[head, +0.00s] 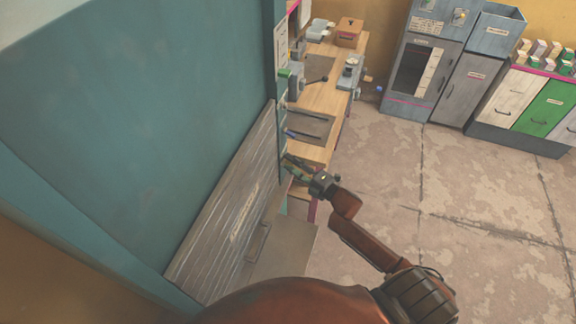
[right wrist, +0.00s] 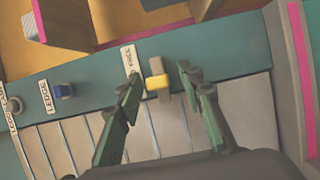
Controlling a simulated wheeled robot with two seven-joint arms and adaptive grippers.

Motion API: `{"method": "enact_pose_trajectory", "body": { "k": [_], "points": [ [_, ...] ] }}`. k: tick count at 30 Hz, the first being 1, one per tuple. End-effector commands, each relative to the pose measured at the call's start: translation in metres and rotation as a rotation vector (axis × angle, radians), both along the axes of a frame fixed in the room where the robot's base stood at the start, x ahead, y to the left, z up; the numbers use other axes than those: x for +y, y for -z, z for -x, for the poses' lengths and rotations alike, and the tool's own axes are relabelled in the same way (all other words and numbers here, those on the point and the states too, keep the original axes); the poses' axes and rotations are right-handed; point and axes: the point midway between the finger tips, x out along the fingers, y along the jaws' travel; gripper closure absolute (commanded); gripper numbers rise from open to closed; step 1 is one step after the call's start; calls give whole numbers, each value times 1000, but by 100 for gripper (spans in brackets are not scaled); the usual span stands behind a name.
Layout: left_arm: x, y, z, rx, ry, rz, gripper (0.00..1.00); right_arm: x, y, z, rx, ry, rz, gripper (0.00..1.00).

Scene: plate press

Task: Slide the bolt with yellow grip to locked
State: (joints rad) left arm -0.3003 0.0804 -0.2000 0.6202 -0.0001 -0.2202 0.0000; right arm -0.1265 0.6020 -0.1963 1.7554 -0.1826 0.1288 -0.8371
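The bolt with the yellow grip (right wrist: 158,82) shows in the right wrist view on a teal rail (right wrist: 95,80), beside a white label (right wrist: 130,60). My right gripper (right wrist: 157,78) has its green fingers apart, one on each side of the yellow grip, with gaps visible between fingers and grip. In the head view my right gripper (head: 292,165) is at the edge of the teal cabinet, and the bolt cannot be made out there. The bolt's exact position on its travel is hard to tell. My left gripper is not in view.
A blue knob (right wrist: 63,91) with its own label sits further left on the rail. A slatted grey panel (head: 225,215) with a handle is on the cabinet's side. A wooden workbench (head: 325,95) stands beyond; the floor (head: 450,200) to the right is clear.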

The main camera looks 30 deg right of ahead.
Motion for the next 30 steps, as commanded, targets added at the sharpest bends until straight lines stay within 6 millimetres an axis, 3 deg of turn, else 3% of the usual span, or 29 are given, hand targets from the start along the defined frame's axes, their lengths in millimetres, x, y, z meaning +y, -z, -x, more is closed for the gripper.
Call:
{"method": "enact_pose_trajectory", "body": {
  "k": [8,21,30],
  "points": [
    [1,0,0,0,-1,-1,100,-5,1,13,2,1,1,65],
    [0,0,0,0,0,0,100,-31,1,94,2,1,0,65],
    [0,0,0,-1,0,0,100,-38,0,115,0,0,-1,65]
  ]
}}
